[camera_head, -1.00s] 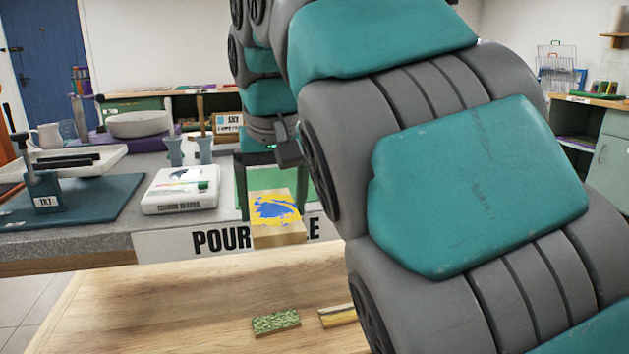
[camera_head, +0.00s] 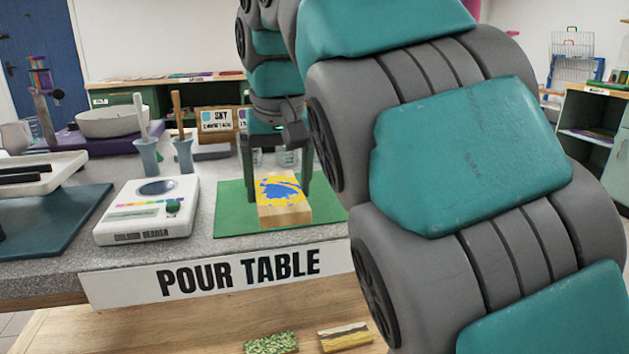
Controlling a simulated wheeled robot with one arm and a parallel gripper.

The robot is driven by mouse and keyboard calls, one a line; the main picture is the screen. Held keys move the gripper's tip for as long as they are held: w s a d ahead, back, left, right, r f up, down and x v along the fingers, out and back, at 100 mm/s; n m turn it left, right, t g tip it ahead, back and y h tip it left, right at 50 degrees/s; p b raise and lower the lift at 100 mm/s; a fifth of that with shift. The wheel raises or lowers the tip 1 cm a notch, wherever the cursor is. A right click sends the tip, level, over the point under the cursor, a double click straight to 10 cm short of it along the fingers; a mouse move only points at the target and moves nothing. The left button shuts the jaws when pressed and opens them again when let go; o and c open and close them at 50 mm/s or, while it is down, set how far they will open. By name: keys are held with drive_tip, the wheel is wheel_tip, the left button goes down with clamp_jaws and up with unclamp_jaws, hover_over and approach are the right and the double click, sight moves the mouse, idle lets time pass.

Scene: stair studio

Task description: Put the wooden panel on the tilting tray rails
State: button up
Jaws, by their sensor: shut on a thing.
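The wooden panel (camera_head: 284,214) is a pale wood block with yellow and blue paint on top. My gripper (camera_head: 279,192) is shut on it, with one dark finger at each side. The panel is over the green mat (camera_head: 232,222) on the pour table; I cannot tell if it touches the mat. The tilting tray (camera_head: 62,163) is white and cut off by the left picture edge. Two black rails (camera_head: 20,174) lie across it, and it stands over a dark blue base (camera_head: 62,222). My arm covers much of the right side.
A white colour device (camera_head: 140,228) stands between tray and green mat. Behind are two grey cups (camera_head: 148,160) with sticks, a white bowl (camera_head: 112,121) and small signs (camera_head: 216,120). Below the "POUR TABLE" sign (camera_head: 240,274), two painted blocks (camera_head: 270,343) lie on a wooden surface.

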drive_tip(key=p, duration=0.2)
hover_over(313, 192)
drive_tip(key=s, duration=0.1)
drive_tip(key=shift+d+f, duration=0.2)
drive_tip(key=shift+f, duration=0.5)
wheel_tip(313, 192, down, 2)
drive_tip(key=shift+b, duration=1.05)
drive_tip(key=shift+f, duration=0.75)
drive_tip(key=shift+f, duration=0.1)
drive_tip(key=shift+f+b, duration=0.1)
drive_tip(key=shift+b, duration=0.2)
drive_tip(key=o, duration=1.2)
drive_tip(key=shift+c, duration=0.2)
